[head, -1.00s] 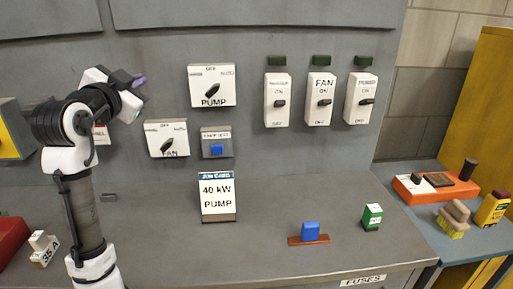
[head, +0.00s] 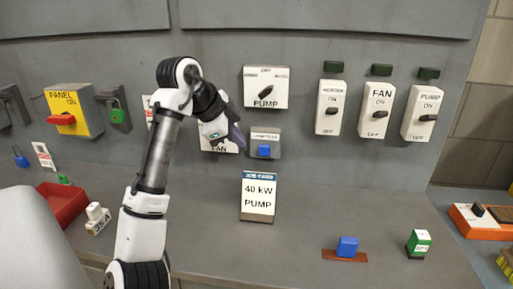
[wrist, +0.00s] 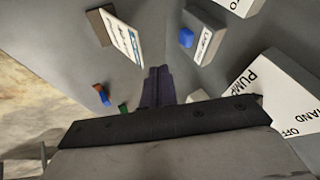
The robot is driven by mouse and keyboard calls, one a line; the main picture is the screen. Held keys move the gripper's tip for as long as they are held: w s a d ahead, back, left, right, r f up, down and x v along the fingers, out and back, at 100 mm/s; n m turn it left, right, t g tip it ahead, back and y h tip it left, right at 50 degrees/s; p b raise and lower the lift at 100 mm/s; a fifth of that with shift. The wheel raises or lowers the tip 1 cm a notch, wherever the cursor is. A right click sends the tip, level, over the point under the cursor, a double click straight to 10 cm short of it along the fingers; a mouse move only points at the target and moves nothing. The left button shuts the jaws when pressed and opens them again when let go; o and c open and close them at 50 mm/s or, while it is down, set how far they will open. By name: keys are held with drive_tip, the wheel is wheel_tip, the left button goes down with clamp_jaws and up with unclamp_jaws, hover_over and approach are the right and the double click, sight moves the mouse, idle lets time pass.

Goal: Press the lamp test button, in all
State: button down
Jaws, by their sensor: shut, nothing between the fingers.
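The blue button also shows in the wrist view (wrist: 187,38), at the top right of centre. My gripper (head: 239,139) is shut and empty, its purple fingers pointing right and down. In the head view it is just left of the lamp test box and covers part of the FAN selector (head: 218,146). In the wrist view the closed fingertips (wrist: 157,74) are apart from the button.
The PUMP selector (head: 266,88) is above the box, and the 40 kW PUMP job card (head: 258,196) stands below. Three white switches, including FAN (head: 377,110), are to the right. A blue block (head: 347,246) and green block (head: 419,242) sit on the bench.

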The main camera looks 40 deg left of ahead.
sight(262, 149)
drive_tip(key=shift+w+a+f+p, duration=0.2)
drive_tip(key=shift+w+f+p, duration=0.5)
drive_tip(key=shift+w+f, duration=0.75)
drive_tip(key=shift+w+a+f+p, duration=0.25)
drive_tip(key=shift+w+f+p, duration=0.45)
drive_tip(key=shift+w+f, duration=0.75)
drive_tip(key=shift+w+a+f+p, duration=0.2)
drive_tip(key=shift+w+f+p, duration=0.7)
drive_tip(key=shift+w, duration=0.85)
drive_tip(key=shift+f, duration=0.1)
drive_tip(key=shift+w+a, duration=0.1)
drive_tip(key=shift+w, duration=0.2)
drive_tip(key=shift+w+a, duration=0.4)
drive_tip(key=shift+w, duration=0.15)
drive_tip(key=shift+r, duration=0.2)
drive_tip(key=shift+d+f, duration=0.1)
